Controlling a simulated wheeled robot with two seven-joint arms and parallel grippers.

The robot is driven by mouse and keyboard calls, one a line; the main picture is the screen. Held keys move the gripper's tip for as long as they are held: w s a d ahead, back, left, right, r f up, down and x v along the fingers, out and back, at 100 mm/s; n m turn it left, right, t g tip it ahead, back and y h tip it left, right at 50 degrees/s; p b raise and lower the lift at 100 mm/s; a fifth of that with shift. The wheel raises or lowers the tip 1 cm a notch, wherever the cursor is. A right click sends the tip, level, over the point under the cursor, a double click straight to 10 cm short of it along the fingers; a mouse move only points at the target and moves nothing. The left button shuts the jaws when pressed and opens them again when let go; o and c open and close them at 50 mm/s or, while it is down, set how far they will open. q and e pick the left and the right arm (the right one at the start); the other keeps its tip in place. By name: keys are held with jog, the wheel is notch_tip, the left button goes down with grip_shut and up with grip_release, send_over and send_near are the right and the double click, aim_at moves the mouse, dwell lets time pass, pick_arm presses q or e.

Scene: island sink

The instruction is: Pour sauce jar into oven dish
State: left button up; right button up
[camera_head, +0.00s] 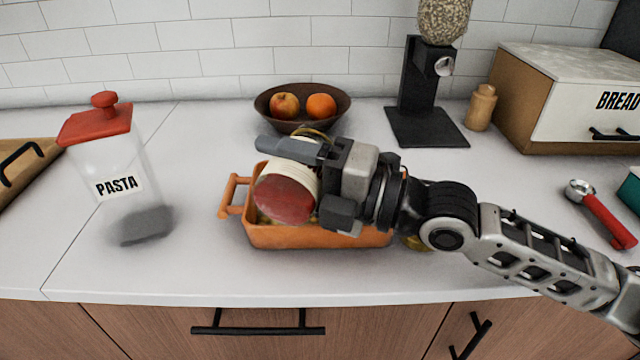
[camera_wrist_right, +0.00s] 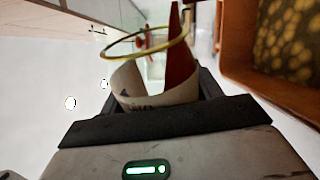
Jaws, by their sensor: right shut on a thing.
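The sauce jar (camera_head: 287,195), with a cream label and dark red contents, is tipped over in my right gripper (camera_head: 302,178). My right gripper is shut on the jar and holds it over the left part of the orange oven dish (camera_head: 320,236). The jar's red end faces the front. In the right wrist view the jar (camera_wrist_right: 155,92) sits between the fingers, with a golden ring around it, and the dish (camera_wrist_right: 238,55) at right holds yellowish pieces. My arm and the jar hide much of the dish inside. I cannot tell whether sauce is flowing. My left gripper is not in view.
A pasta jar (camera_head: 120,165) with a red lid stands at left. A fruit bowl (camera_head: 300,104) and a black grinder (camera_head: 425,100) stand behind the dish. A bread box (camera_head: 570,105) and red-handled scoop (camera_head: 605,215) are at right. The counter in front is clear.

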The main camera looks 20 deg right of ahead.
jog(key=shift+w+d+f+m, duration=0.15)
jog(key=shift+m, duration=0.65)
dwell(0.5)
jog(key=shift+w+d+r+m+p, duration=0.2)
jog(key=shift+r+m+p, duration=0.35)
jog(key=shift+m+p, duration=0.4)
dwell(1.2)
jog(key=shift+w+d+f+m, duration=0.15)
jog(key=shift+w+f+m, duration=0.15)
jog(key=shift+m, duration=0.55)
dwell(1.3)
jog(key=shift+w+d+r+m+t+p, duration=0.15)
jog(key=shift+m+p, duration=0.1)
jog(key=shift+m, duration=0.15)
jog(key=shift+w+r+m+t+p, duration=0.15)
jog(key=shift+m+p, duration=0.1)
jog(key=shift+m, duration=0.15)
dwell(0.5)
